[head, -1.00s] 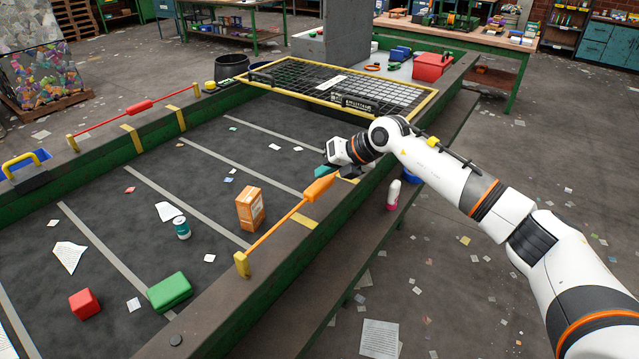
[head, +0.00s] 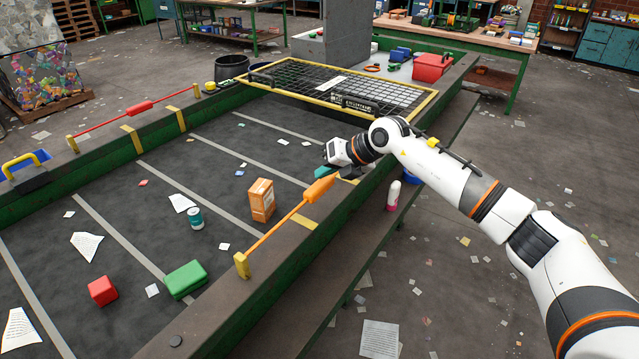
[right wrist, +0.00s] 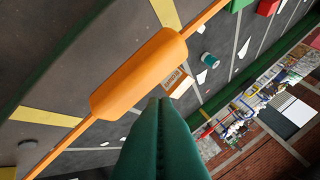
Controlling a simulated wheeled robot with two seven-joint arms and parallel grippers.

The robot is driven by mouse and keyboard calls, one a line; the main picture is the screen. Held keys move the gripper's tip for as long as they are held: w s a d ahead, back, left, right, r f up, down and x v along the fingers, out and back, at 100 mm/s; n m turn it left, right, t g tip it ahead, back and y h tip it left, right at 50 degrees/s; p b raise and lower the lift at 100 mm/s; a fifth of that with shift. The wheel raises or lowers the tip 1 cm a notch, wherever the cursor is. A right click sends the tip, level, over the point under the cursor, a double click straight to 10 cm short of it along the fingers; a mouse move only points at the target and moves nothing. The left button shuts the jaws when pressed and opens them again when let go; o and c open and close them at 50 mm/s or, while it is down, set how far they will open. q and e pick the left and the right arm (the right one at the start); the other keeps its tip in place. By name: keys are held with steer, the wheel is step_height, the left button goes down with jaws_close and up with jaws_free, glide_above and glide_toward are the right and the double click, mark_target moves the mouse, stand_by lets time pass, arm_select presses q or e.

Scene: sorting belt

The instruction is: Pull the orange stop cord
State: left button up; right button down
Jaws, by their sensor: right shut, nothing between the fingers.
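In the right wrist view the handle (right wrist: 140,72) lies diagonally just beyond my fingertips. My right gripper (head: 328,171) is at the far end of the handle in the head view. Its green fingers (right wrist: 165,101) are together with nothing between them. I cannot tell whether they touch the handle. My left gripper is not in view.
The belt carries an orange box (head: 262,200), a teal can (head: 196,218), a green block (head: 186,279), a red block (head: 102,291) and paper scraps. A red cord (head: 108,119) lines the far rim. A yellow-framed mesh guard (head: 340,90) covers the belt's back end.

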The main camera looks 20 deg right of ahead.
mark_target(325, 185)
steer(key=shift+f, duration=0.15)
stand_by(0.5)
steer(key=shift+f, duration=0.3)
steer(key=shift+f+b, duration=1.2)
steer(key=shift+f, duration=0.5)
stand_by(1.4)
steer(key=shift+r, duration=0.1)
steer(key=shift+r+p, duration=1.4)
steer(key=shift+r, duration=0.65)
steer(key=shift+r, duration=0.1)
steer(key=shift+r+p, duration=1.7)
steer(key=shift+r, duration=0.75)
